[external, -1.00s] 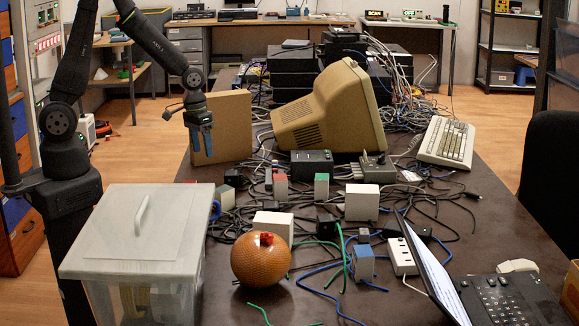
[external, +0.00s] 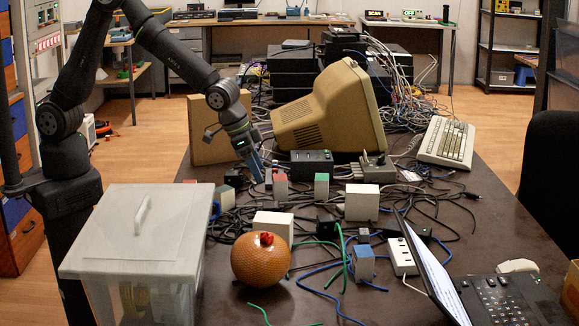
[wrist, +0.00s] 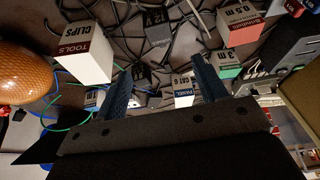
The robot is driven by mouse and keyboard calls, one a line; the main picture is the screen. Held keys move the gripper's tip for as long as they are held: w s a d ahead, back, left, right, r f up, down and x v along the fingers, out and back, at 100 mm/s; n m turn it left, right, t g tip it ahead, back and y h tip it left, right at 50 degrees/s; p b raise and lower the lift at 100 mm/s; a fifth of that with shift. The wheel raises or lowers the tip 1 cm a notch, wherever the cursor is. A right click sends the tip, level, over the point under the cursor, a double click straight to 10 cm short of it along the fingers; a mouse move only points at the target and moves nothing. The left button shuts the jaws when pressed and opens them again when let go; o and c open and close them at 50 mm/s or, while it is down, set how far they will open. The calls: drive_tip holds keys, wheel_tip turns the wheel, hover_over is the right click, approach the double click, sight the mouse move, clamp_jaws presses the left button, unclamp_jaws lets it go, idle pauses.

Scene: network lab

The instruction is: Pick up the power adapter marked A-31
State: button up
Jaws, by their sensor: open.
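My gripper (external: 256,172) hangs above the cable-covered table, tilted, just left of the small boxes. In the wrist view my gripper (wrist: 162,70) is open, its two blue fingers apart with nothing held between them. A black adapter-like block (wrist: 158,25) with a pale label lies beyond the fingertips. A second dark labelled block (wrist: 138,73) shows between the fingers, nearer the left one. I cannot read A-31 on either label. In the external view a dark block (external: 234,177) lies left of my gripper and another (external: 327,226) right of a white box.
Loose cables cover the table. A white TOOLS CLIPS box (wrist: 86,58), a red-and-white box (wrist: 240,25) and a green-and-white box (wrist: 228,65) stand around my gripper.

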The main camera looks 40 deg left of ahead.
sight(271, 204)
drive_tip(key=x, duration=0.7)
drive_tip(key=shift+f, duration=0.35)
drive_tip(key=shift+s+a+x, duration=0.1)
drive_tip(key=shift+s+x, duration=0.05)
drive_tip(key=shift+x, duration=1.25)
drive_tip(key=shift+s+a+x, duration=0.1)
drive_tip(key=shift+a+x, duration=0.05)
drive_tip(key=shift+x, duration=1.2)
drive_tip(key=shift+f, duration=0.15)
drive_tip(key=c, duration=1.2)
drive_tip(key=shift+o, duration=0.2)
